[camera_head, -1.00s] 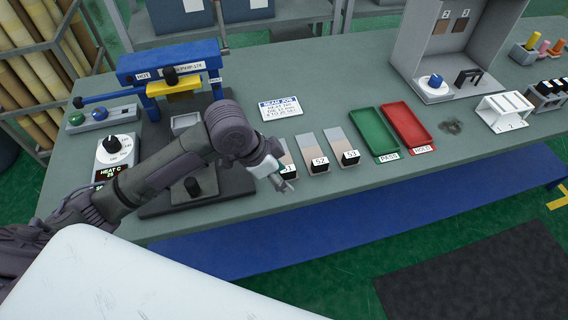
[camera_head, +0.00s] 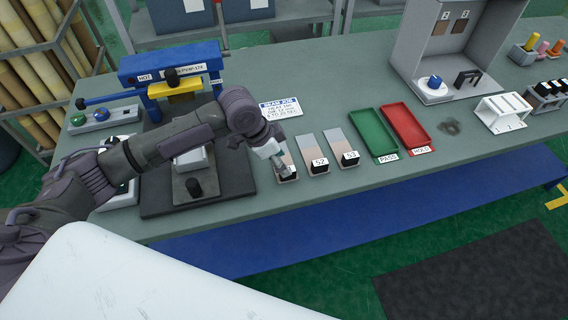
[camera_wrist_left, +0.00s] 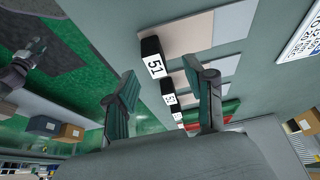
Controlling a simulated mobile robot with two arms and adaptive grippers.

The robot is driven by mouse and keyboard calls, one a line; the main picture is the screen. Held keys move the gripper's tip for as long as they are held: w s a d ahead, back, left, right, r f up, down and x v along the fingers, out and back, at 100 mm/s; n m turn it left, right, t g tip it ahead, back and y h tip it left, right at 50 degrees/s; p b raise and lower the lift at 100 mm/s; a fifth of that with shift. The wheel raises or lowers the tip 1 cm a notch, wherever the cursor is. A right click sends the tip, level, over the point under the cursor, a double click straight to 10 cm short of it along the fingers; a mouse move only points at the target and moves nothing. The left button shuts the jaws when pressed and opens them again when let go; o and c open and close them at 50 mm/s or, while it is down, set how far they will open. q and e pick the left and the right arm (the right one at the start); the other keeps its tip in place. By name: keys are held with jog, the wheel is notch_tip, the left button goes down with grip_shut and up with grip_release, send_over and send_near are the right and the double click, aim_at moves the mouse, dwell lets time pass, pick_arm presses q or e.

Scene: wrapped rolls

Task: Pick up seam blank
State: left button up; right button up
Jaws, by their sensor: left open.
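Three seam blanks lie in a row near the table's front edge, each a flat pale grey and tan strip with a black labelled block. The leftmost blank, S1 (camera_head: 284,157), is partly hidden by my left gripper (camera_head: 281,168). S2 (camera_head: 318,155) and S3 (camera_head: 345,149) lie to its right. In the left wrist view, the open, empty fingers of my left gripper (camera_wrist_left: 168,80) point toward the row. The black S1 block (camera_wrist_left: 153,62) shows between and beyond the fingers, apparently not gripped. A dark arm end, probably my right gripper (camera_wrist_left: 30,55), shows small at the left.
A green tray (camera_head: 375,149) and a red tray (camera_head: 424,143) lie right of the blanks. A blue-framed press (camera_head: 140,62) stands at the left behind my arm. A printed card (camera_head: 281,107) lies behind the blanks.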

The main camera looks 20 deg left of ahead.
pick_arm(q)
jog(key=x, duration=0.1)
jog(key=p+x, duration=0.1)
jog(key=x, duration=0.1)
jog(key=shift+s+d+f, duration=0.1)
jog(key=shift+d+f, duration=0.1)
jog(key=shift+d, duration=0.25)
jog(key=shift+d+f, duration=0.15)
jog(key=shift+f, duration=0.4)
grip_shut()
jog(key=shift+r, duration=0.1)
